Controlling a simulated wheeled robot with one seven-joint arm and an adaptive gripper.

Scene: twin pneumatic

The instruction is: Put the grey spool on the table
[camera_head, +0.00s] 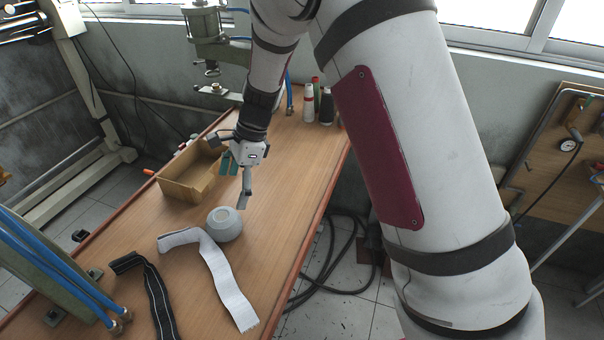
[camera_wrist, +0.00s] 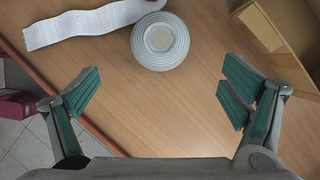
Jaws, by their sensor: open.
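The grey spool (camera_head: 223,223) is a round, wound roll with a lighter centre. It rests on the wooden table (camera_head: 283,190), and it also shows in the wrist view (camera_wrist: 160,41) at the top middle. My gripper (camera_head: 236,185) is above the table, just behind the spool in the head view. Its two green-padded fingers are wide apart in the wrist view (camera_wrist: 163,94), with only bare table between them. Nothing is held. The spool lies beyond the fingertips and looks apart from them.
A white strap (camera_head: 222,278) lies beside the spool, and a dark striped strap (camera_head: 154,297) lies to its left. Bare table lies right of the spool.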

